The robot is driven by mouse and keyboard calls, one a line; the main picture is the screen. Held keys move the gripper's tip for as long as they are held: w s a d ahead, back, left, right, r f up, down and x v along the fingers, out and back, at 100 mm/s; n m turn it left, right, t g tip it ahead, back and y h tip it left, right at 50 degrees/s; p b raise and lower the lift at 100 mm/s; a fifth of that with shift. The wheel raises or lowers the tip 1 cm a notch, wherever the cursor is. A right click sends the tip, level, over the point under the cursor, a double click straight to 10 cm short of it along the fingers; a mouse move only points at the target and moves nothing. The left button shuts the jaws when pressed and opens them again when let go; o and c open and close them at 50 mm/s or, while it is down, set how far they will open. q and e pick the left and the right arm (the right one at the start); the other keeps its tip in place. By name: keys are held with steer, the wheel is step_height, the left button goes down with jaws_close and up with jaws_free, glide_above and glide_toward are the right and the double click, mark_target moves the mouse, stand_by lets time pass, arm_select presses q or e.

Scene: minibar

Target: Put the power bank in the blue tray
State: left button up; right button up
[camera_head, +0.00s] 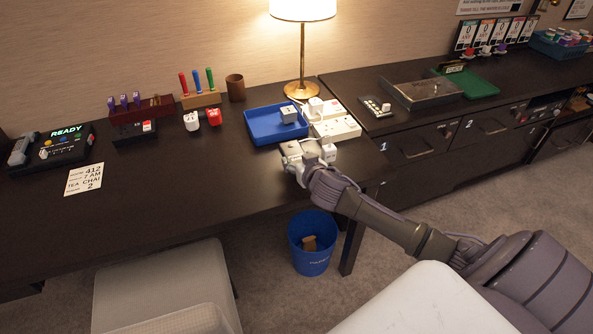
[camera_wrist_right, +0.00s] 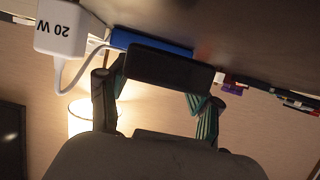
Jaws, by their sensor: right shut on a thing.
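The blue tray (camera_head: 262,136) lies on the dark desk left of the lamp base, with a grey-and-white cube-shaped adapter (camera_head: 288,114) in it. My right gripper (camera_head: 297,153) is just in front of the tray's near right edge, over the desk's front edge. In the wrist view it is shut on a dark, flat, rounded block, the power bank (camera_wrist_right: 170,66), held between its two fingers. The power bank cannot be made out in the head view. The blue tray (camera_wrist_right: 150,42) shows behind it in the wrist view. My left gripper is not in view.
A white 20 W charger (camera_wrist_right: 60,30) with a cable is close to the gripper; it also shows in the head view (camera_head: 328,151). White power strips (camera_head: 337,128) lie right of the tray, beside the lamp (camera_head: 302,88). A blue bin (camera_head: 311,259) stands below.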

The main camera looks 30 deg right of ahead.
steer(key=shift+w+a+f, duration=0.15)
steer(key=shift+a, duration=0.1)
steer(key=shift+f, duration=1.8)
steer(key=shift+f, duration=0.2)
steer(key=o, duration=1.4)
